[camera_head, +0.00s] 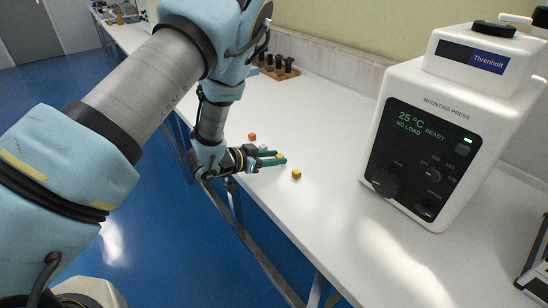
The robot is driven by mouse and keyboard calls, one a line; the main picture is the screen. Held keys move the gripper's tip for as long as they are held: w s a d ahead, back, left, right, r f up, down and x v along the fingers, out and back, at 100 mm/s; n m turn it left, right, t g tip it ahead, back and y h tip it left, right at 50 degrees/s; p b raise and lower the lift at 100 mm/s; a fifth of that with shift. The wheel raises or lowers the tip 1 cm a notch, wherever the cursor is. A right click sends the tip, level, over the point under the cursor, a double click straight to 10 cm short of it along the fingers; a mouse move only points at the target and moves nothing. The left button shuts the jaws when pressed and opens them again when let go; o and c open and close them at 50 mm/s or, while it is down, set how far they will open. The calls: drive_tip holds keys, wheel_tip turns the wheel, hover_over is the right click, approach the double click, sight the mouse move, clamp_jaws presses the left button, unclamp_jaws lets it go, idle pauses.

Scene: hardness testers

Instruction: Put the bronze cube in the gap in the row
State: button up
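My gripper (276,157) reaches right, low over the white bench, with its two teal fingers on either side of a small tan-gold block, which looks like the bronze cube (282,158). The fingers look closed on it, and they hide most of it. An orange-red cube (252,136) and a pale cube (263,147), partly hidden by the gripper, stand behind. A yellow cube (296,174) stands in front. These cubes form a slanting row, and the held cube is in the space between the pale and yellow ones. Whether it touches the bench is unclear.
A white mounting press (440,130) stands at the right of the bench (350,235). A wooden rack with dark pieces (278,68) stands at the back by the wall. The bench's front edge runs close below the row. The bench between the yellow cube and the press is clear.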

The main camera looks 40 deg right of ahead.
drive_tip(key=shift+o, duration=0.7)
drive_tip(key=shift+r, duration=0.25)
drive_tip(key=b+v, duration=0.2)
drive_tip(key=v, duration=1)
drive_tip(key=shift+f, duration=0.15)
